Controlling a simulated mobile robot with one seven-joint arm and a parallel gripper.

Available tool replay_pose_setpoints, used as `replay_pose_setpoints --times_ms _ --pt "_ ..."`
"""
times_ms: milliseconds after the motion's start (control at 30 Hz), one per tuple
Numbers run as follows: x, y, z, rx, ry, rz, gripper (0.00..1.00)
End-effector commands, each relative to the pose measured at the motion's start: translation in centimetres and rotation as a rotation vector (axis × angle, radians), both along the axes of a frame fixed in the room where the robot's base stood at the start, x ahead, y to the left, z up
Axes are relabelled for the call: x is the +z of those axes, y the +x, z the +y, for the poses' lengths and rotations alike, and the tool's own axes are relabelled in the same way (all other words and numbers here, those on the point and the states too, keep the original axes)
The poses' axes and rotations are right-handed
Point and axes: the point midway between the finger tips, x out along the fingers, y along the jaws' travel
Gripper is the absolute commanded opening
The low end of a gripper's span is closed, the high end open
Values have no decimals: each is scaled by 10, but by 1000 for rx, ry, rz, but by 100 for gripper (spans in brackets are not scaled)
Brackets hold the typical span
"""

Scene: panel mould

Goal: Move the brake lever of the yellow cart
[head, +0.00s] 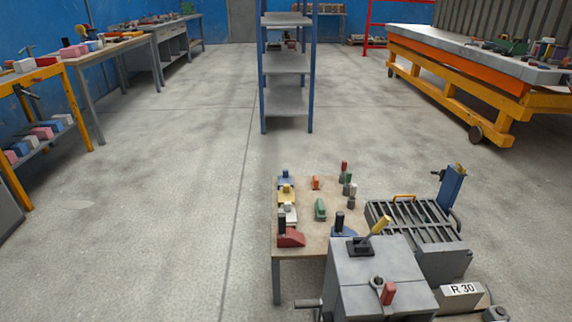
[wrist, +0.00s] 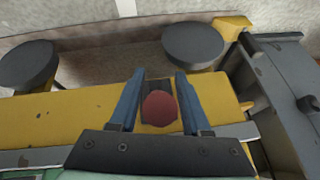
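In the wrist view a yellow beam (wrist: 60,118), worn at its edges, crosses the picture. A rounded red knob (wrist: 160,107) with a dark part behind it shows over the beam; it looks like the end of the brake lever. My gripper (wrist: 159,76) has its two blue fingers apart, one on each side of the red knob, with narrow gaps showing. I cannot tell how deep the knob sits between them. In the head view a yellow cart (head: 513,103) with a grey top stands at the right; no brake lever or gripper of mine can be made out there.
Two dark round discs, like wheels, lie beyond the beam, at left (wrist: 28,66) and centre right (wrist: 193,46). A grey metal part (wrist: 285,100) stands close at right. In the head view a low table (head: 300,245) with small parts stands front centre; the floor (head: 180,170) left is clear.

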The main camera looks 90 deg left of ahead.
Motion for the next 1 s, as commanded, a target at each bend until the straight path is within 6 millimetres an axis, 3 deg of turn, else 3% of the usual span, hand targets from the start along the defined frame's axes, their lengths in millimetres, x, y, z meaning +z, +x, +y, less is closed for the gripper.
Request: replay_pose_setpoints --times_ms 333,467,800,1000 --pt "1 1 -1 -1 -2 -3 60" --pt "11 -3 -1 -1 -1 -2 60" --pt "74 -38 -7 0 -1 0 60" --pt "102 -55 -10 -1 -1 -1 60"
